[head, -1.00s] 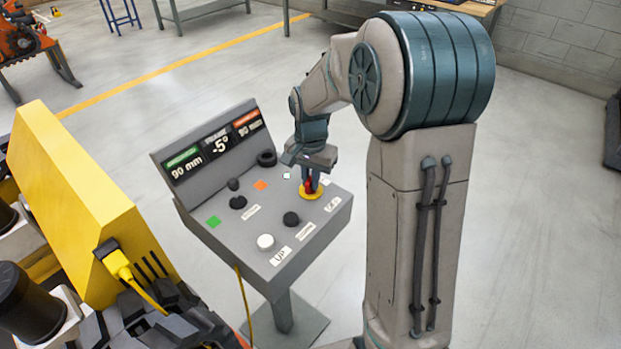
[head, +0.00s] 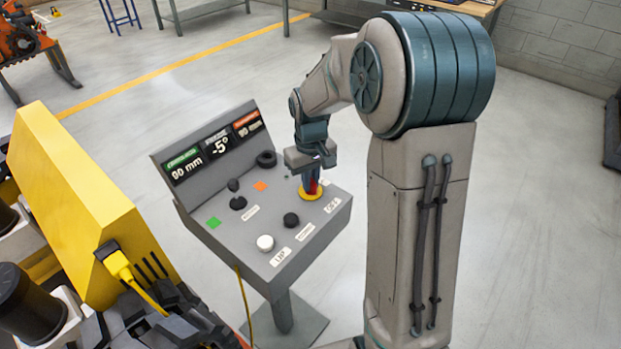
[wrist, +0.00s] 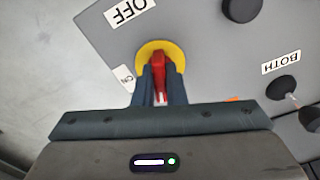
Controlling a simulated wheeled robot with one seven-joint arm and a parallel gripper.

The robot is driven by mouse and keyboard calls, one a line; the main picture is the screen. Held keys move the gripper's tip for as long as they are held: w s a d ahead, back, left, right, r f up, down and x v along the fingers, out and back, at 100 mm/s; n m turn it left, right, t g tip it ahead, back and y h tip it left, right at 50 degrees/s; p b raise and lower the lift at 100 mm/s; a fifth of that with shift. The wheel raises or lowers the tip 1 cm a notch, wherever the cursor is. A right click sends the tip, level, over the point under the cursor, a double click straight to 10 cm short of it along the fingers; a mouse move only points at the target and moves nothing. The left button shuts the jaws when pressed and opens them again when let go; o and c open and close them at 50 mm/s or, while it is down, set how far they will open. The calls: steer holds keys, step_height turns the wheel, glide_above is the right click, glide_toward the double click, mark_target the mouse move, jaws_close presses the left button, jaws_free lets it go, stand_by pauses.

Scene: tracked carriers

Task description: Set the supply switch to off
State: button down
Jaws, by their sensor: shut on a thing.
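The supply switch is a red handle (wrist: 160,65) on a round yellow plate (wrist: 145,51) at the right part of the grey control panel. The yellow plate also shows in the head view (head: 311,195). My gripper (wrist: 158,85) is shut on the red handle, one finger on each side of it. My gripper is also over the switch in the head view (head: 312,183). An OFF label (wrist: 130,10) and an ON label (wrist: 125,78) lie near the plate. The fingers hide part of the handle, and I cannot tell exactly which label it points to.
The panel (head: 225,232) carries several black knobs, a white button (head: 265,242) and a display (head: 213,142) reading 90 mm and -5°. A yellow machine (head: 75,190) with a plugged-in cable stands at the left. The floor behind the panel is clear.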

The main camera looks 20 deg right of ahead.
steer(key=shift+w+r+n, duration=0.1)
steer(key=shift+r+n, duration=0.05)
steer(key=shift+n, duration=1.85)
steer(key=shift+a, duration=0.1)
steer(key=c, duration=1.5)
jaws_free()
steer(key=shift+r, duration=0.35)
step_height(320, 180, up, 13)
